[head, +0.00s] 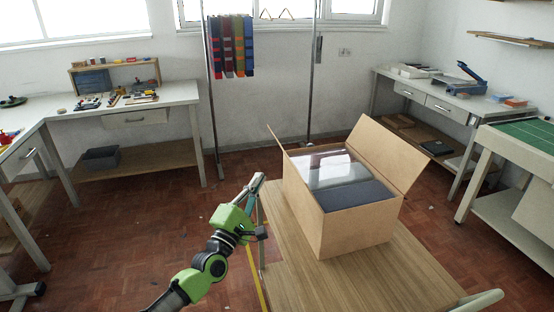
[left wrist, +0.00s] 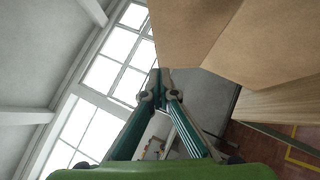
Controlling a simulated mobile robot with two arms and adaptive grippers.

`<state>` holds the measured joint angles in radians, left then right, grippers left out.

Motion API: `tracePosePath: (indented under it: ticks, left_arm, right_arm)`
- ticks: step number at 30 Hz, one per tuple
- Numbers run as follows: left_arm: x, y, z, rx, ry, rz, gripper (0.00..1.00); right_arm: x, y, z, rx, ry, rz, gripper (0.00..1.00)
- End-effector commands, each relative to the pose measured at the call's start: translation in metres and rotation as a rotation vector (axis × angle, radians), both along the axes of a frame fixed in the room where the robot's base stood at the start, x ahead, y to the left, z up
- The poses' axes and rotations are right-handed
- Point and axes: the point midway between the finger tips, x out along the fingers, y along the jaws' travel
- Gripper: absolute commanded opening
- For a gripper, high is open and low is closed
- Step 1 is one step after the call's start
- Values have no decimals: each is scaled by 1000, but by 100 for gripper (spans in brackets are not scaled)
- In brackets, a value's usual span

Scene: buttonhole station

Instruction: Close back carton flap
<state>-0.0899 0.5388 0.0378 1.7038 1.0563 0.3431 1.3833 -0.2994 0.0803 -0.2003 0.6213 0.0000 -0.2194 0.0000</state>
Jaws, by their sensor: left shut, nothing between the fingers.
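An open brown carton (head: 350,228) stands on the wooden-topped table. Its large right flap (head: 388,152) is raised and leans outward to the right. A narrow-looking left flap (head: 276,146) is raised, seen almost edge-on. I cannot make out a separate back flap. Inside lie a dark item (head: 355,194) and clear glossy film (head: 322,168). My left gripper (head: 258,181) is shut and empty, left of the carton and apart from it. In the left wrist view its fingers (left wrist: 160,96) point past brown cardboard (left wrist: 235,40). My right gripper is out of view.
The wooden tabletop (head: 330,276) is bare in front of the carton. Workbenches stand at left (head: 130,112) and right (head: 435,95). A rack with hanging coloured straps (head: 231,47) stands behind. Open floor (head: 130,215) lies left of the table.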

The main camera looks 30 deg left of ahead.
Motion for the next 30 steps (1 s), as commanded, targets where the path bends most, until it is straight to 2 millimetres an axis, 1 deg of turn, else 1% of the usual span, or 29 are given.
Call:
tracePosePath:
  ticks: [1, 3, 8, 9, 12, 18, 30]
  left_arm:
    - [11, 2, 7, 1, -3, 1, 0]
    - [24, 4, 12, 1, -4, 2, 0]
    - [50, 7, 20, 2, -2, 1, 0]
    - [55, 2, 26, -2, -1, 0, 0]
    - [64, -7, 31, 0, 0, 0, 0]
    - [74, -15, 36, 1, 2, 1, 0]
    - [75, -16, 36, 4, 2, 1, 0]
  right_arm:
    - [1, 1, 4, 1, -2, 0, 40]
    - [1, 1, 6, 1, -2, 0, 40]
    - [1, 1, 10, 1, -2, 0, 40]
    - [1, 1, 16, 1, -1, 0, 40]
    - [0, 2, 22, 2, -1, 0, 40]
    - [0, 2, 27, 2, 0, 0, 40]
    - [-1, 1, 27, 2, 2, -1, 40]
